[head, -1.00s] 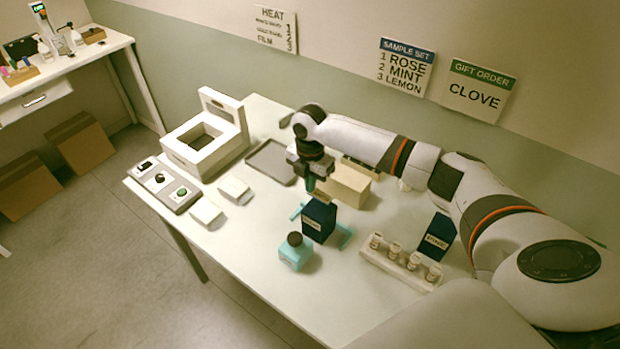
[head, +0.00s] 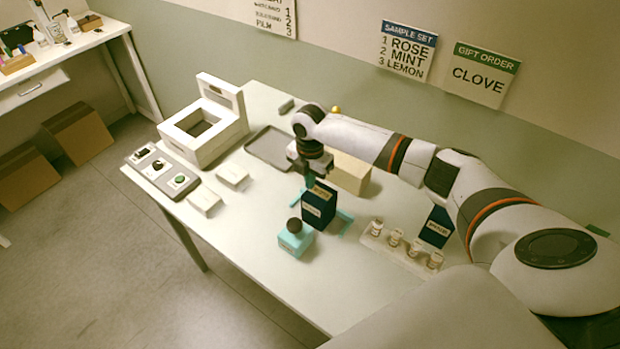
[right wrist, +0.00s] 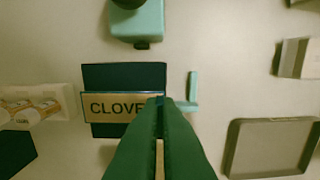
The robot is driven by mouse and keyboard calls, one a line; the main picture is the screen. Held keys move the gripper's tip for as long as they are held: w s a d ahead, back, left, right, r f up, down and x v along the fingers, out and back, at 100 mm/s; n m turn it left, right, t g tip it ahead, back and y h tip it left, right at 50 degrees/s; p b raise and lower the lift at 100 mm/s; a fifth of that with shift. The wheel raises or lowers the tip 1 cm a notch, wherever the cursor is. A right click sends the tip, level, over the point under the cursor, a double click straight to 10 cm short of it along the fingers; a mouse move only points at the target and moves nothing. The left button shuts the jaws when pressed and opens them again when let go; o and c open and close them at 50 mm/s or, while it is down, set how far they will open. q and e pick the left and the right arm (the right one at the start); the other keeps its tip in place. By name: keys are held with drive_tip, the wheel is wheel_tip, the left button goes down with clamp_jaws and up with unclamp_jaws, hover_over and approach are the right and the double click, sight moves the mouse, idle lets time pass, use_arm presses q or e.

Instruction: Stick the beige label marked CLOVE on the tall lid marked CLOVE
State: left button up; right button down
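The tall lid (head: 318,207) is a dark blue box standing upright in a light teal holder (head: 345,222), with a small label on its front too small to read. My right gripper (head: 316,181) is directly above it, fingers pointing down. In the right wrist view the green fingers (right wrist: 167,101) are close together at the right end of the beige label (right wrist: 115,107), which reads CLOVE. The label lies across the dark blue lid (right wrist: 124,75) in that view; whether it touches the lid I cannot tell. My left gripper is not in view.
A rack of small vials (head: 398,248) and another dark blue box (head: 437,226) are to the right. A grey tray (head: 268,150) and a beige block (head: 350,174) stand behind.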

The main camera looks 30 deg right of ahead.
drive_tip(key=shift+f, duration=0.35)
idle(0.5)
drive_tip(key=shift+s+f, duration=0.1)
drive_tip(key=shift+f, duration=0.05)
idle(1.4)
drive_tip(key=c, duration=1.6)
unclamp_jaws()
drive_tip(key=shift+a+f, duration=0.1)
wheel_tip(320, 180, up, 3)
drive_tip(key=p, duration=0.3)
drive_tip(key=shift+r+p, duration=0.4)
drive_tip(key=shift+r, duration=2.3)
